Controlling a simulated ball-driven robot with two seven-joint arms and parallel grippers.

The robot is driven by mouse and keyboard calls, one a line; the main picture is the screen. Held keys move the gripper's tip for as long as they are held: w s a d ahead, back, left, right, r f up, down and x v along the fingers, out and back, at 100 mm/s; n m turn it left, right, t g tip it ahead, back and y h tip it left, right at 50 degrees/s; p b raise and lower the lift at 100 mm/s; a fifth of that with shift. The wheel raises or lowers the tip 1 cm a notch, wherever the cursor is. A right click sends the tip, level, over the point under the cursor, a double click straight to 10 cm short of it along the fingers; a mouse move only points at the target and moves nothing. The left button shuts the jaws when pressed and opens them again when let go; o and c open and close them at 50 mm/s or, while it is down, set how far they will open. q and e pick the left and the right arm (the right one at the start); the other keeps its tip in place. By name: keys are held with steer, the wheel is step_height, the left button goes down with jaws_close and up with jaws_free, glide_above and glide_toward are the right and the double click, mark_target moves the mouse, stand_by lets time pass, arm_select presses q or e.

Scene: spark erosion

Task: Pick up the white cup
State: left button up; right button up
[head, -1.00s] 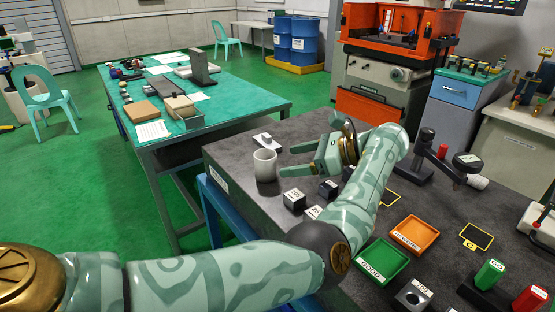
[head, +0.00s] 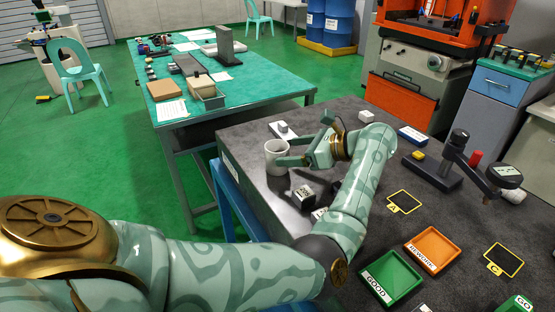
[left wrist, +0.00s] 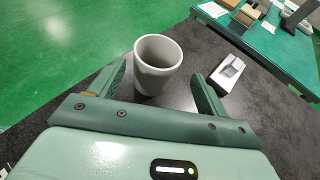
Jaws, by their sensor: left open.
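The white cup (head: 275,157) stands upright on the dark stone table (head: 320,130) near its left edge. In the left wrist view the cup (left wrist: 157,66) stands between the two fingers of my left gripper (left wrist: 160,88), with its open top facing up. A gap shows between the cup and the right finger; on the left side the finger is close, and I cannot tell if it touches. In the head view my left gripper (head: 286,152) is open at the cup's right side. My right gripper is not in view.
A small block on a white plate (head: 283,130) lies just behind the cup, and a dark labelled block (head: 303,196) in front. Green (head: 391,278) and orange (head: 434,251) trays lie at the front right. A gauge stand (head: 446,165) rises at the right.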

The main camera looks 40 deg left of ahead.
mark_target(286, 155)
arm_select(q)
steer(key=x, duration=0.5)
steer(key=shift+s+f, duration=0.25)
steer(key=shift+f, duration=0.05)
steer(key=shift+d, duration=0.1)
steer(key=c, duration=1.1)
steer(key=shift+r, duration=0.1)
